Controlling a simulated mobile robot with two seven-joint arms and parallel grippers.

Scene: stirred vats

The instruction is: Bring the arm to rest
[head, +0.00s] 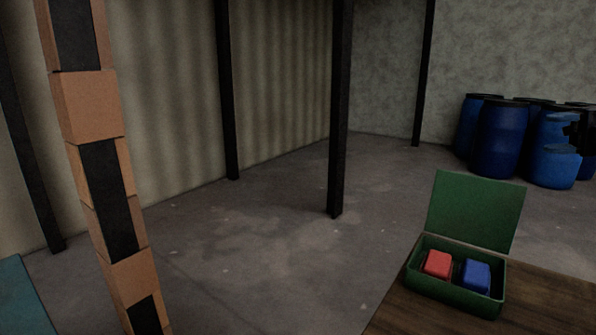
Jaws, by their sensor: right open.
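My right gripper (574,130) shows as a small dark shape at the right edge, in front of the blue barrels. Its jaws are open, and I see nothing between them. It is above and to the right of the green box, apart from it in the picture. The rest of my right arm is out of view. My left gripper is not in view. The green box (452,296) stands on the wooden table with its lid (475,211) raised. A red block (438,263) lies in its left part and a blue block (476,277) in its right part.
The wooden table (550,305) fills the lower right. Several blue barrels (499,140) stand behind it. A tall orange and black column (88,110) rises at left. A dark post (338,120) stands mid-view. A teal surface (14,300) shows lower left. The concrete floor (250,255) between is clear.

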